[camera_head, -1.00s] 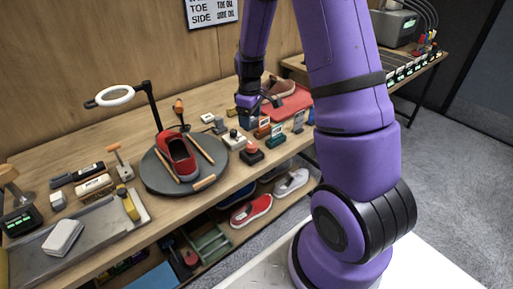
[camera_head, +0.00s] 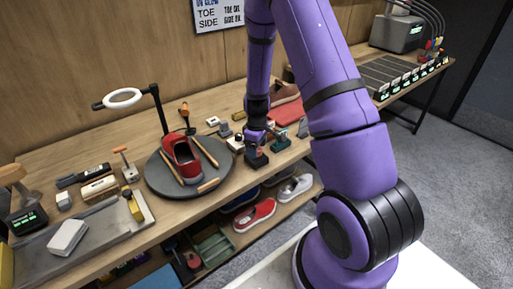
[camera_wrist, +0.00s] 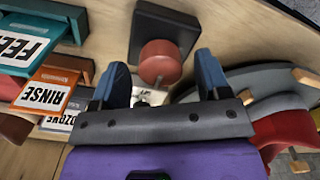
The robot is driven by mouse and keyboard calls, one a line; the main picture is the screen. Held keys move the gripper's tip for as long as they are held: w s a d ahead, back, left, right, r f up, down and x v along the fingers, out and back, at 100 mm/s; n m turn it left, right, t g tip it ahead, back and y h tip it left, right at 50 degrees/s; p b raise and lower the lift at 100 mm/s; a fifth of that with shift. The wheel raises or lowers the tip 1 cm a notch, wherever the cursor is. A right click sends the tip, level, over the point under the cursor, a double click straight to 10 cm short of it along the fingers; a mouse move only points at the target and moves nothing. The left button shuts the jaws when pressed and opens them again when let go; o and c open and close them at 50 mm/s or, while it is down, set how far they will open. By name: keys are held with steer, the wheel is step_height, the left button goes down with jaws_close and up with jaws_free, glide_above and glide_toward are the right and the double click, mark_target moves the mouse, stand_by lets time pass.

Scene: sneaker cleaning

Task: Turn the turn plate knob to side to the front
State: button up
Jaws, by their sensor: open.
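A round dark turn plate (camera_head: 157,180) on the bench carries a red shoe (camera_head: 187,163) between wooden pegs; its edge also shows at the right of the wrist view (camera_wrist: 252,80). A red knob (camera_wrist: 160,61) on a square black base (camera_wrist: 150,22) stands just right of the plate. In the head view the base (camera_head: 257,161) shows under my gripper (camera_head: 254,142), which mostly hides the knob. In the wrist view my gripper (camera_wrist: 163,75) is open, its blue fingers on either side of the knob. I cannot tell whether they touch it.
A metal tray (camera_head: 100,235) with a white block (camera_head: 68,237) lies at the left. A ring lamp (camera_head: 122,98) rises behind the plate. Shoes (camera_head: 255,214) sit on the shelf below.

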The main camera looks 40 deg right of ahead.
steer(key=shift+f, duration=0.1)
steer(key=shift+c, duration=0.5)
steer(key=c, duration=0.8)
steer(key=shift+c, duration=0.2)
steer(key=shift+m, duration=0.3)
steer(key=m, duration=0.3)
steer(key=shift+m, duration=0.4)
steer(key=m, duration=0.4)
steer(key=shift+m, duration=0.3)
steer(key=m, duration=0.8)
steer(key=shift+m, duration=0.3)
